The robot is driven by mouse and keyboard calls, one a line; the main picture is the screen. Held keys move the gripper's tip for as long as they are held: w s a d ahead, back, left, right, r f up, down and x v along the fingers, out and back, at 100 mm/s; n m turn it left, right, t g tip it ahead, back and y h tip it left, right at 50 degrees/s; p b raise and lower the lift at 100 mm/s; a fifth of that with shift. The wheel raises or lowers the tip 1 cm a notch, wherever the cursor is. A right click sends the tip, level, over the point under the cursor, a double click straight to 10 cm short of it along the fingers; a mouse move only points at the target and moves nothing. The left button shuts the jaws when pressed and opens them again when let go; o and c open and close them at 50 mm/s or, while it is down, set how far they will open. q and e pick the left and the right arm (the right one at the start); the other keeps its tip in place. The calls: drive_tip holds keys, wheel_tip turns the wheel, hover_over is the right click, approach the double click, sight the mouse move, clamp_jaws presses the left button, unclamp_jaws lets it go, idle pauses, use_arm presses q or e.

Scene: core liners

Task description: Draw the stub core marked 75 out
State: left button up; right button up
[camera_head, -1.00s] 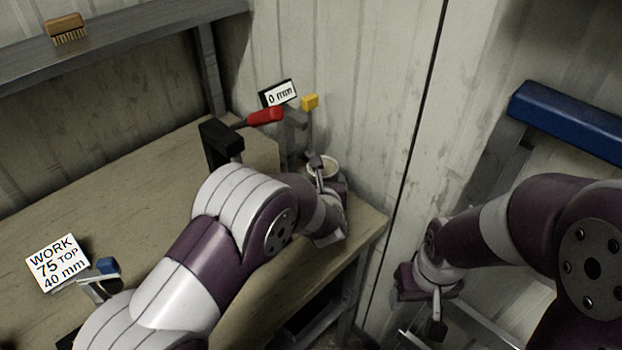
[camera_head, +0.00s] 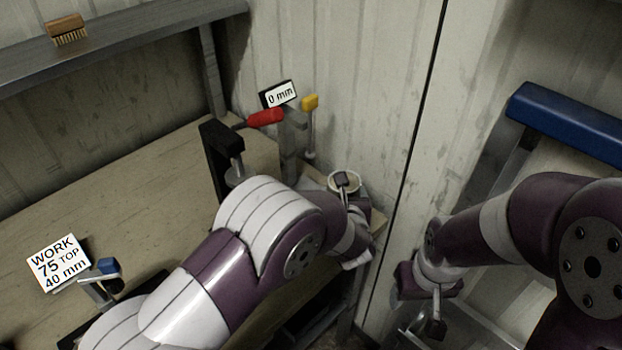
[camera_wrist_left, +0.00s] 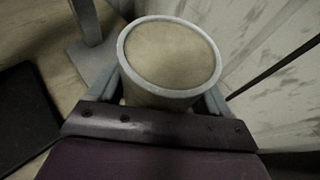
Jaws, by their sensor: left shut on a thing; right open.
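A round core piece with a tan top face and a pale rim (camera_wrist_left: 170,55) fills the middle of the left wrist view. No mark shows on it. My left gripper (camera_head: 345,185) is shut on it, with a finger on each side, near the bench's far right corner. In the head view the piece's top (camera_head: 343,181) shows just beyond my wrist. A card reading "WORK 75 TOP 40 mm" (camera_head: 58,265) stands at the bench's left. My right gripper (camera_head: 436,308) is open, off to the right of the bench, partly hidden by its own wrist.
A black clamp with a red handle (camera_head: 265,118), a yellow-knobbed rod (camera_head: 310,103) and a "0 mm" readout (camera_head: 280,94) stand left of the held piece. A blue-topped device (camera_head: 107,266) is beside the card. A brush (camera_head: 67,30) lies on the shelf. The wall is close on the right.

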use_arm(q)
drive_tip(key=shift+s+d+r, duration=0.1)
drive_tip(key=shift+s+d, duration=1.55)
drive_tip(key=shift+d, duration=0.1)
drive_tip(key=shift+r, duration=0.2)
